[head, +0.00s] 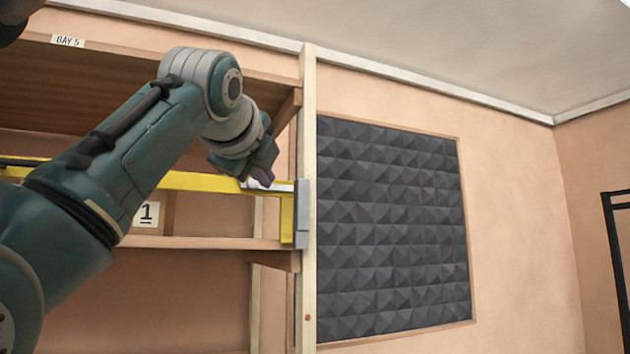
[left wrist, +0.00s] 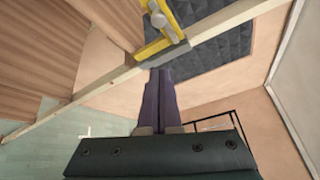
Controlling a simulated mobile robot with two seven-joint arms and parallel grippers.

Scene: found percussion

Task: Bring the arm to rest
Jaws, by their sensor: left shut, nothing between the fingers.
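My left arm rises from the lower left of the head view, and its gripper (head: 264,172) is in front of the shelf unit near a yellow bar (head: 196,182). The purple fingers are together with nothing between them, as the left wrist view shows (left wrist: 160,75). In that view the fingertips lie just below the end of the yellow bar (left wrist: 176,18). I cannot tell whether they touch it. My right gripper is not in view.
A wooden shelf unit with an upright post (head: 309,150) stands behind the arm. A grey bracket (head: 302,214) is at the bar's right end. A dark foam panel (head: 395,230) hangs on the wall to the right. A black frame (head: 612,250) is at the far right.

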